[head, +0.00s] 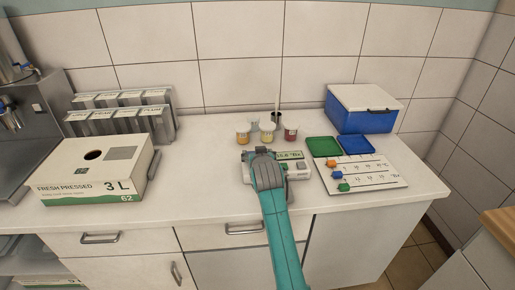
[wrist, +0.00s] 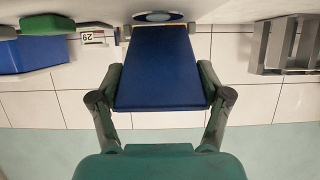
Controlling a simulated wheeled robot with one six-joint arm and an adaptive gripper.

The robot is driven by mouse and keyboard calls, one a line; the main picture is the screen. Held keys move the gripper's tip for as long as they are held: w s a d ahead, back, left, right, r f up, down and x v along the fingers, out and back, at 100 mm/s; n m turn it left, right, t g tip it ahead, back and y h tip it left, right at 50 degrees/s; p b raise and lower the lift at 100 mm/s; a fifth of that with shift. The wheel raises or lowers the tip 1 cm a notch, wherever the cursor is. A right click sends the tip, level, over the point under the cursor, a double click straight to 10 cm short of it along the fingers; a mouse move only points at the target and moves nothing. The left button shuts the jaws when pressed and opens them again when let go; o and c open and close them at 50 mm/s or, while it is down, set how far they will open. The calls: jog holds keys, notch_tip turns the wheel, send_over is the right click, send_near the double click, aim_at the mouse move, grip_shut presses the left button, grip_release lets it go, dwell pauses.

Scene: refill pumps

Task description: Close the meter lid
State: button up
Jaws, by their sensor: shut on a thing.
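The meter (head: 300,168) is a pale box with a small display, standing near the front of the counter. My gripper (head: 262,153) is over its left part and covers it there in the head view. In the wrist view, a dark blue panel, seemingly the meter lid (wrist: 160,72), lies between the two fingers of my gripper. The fingers are against its sides. A round metal part (wrist: 158,16) shows at the panel's far end. The lid cannot be made out in the head view, so its exact angle is unclear.
Several small cups (head: 267,131) stand just behind the meter. To the right are a green tray (head: 324,146), a blue tray (head: 357,147), a white board (head: 372,175) with coloured blocks and a blue box (head: 345,115). A juice carton (head: 85,175) and metal bins (head: 125,123) stand left.

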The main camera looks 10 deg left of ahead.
jog(key=shift+s+f+t, duration=0.2)
jog(key=shift+f+t, duration=0.1)
jog(key=shift+f, duration=0.05)
jog(key=shift+s+d+f, duration=0.1)
jog(key=shift+s+f, duration=0.15)
jog(key=shift+f, duration=0.35)
jog(key=shift+s+d+f, duration=0.1)
jog(key=shift+s+f, duration=0.1)
jog(key=shift+f, duration=0.35)
jog(key=o, duration=1.7)
jog(key=shift+c, duration=0.2)
jog(key=shift+r, duration=0.1)
jog(key=v, duration=1.2)
jog(key=shift+w, duration=0.1)
